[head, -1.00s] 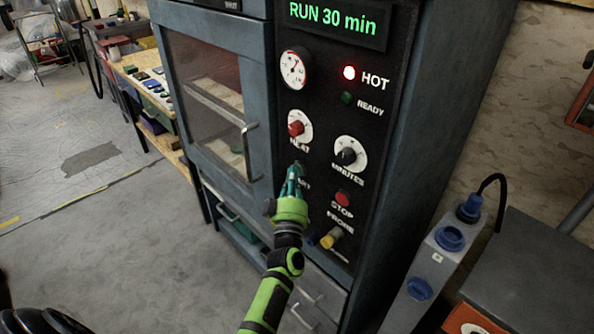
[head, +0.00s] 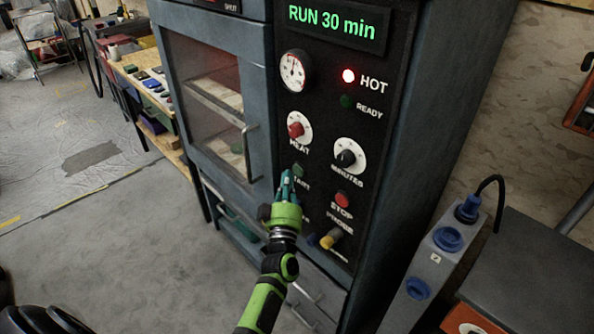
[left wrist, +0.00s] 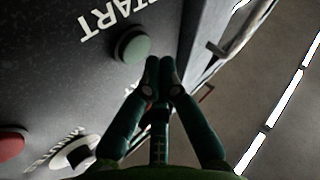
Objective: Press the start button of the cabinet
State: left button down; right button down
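The cabinet (head: 262,70) is a tall blue-grey unit with a black control panel on its right. The green start button (head: 298,170) sits on the panel below the red heat knob, and it also shows in the left wrist view (left wrist: 130,45). My left gripper (head: 287,176) is just below and left of the button. In the left wrist view its fingertips (left wrist: 161,62) are together with nothing between them, and a gap to the button shows. My right gripper is not in view.
The display (head: 336,24) reads "RUN 30 min" and the red HOT lamp (head: 348,76) is lit. The red stop button (head: 342,198) is at the lower right, above the yellow probe plug (head: 331,237). A grey socket column (head: 433,270) stands at the right.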

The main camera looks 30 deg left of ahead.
pick_arm(q)
jog(key=s, duration=0.1)
jog(key=s+a+p, duration=0.1)
jog(key=s, duration=0.1)
jog(key=s+p, duration=0.1)
jog(key=shift+s+a, duration=0.3)
jog(key=shift+a, duration=0.05)
dwell(0.6)
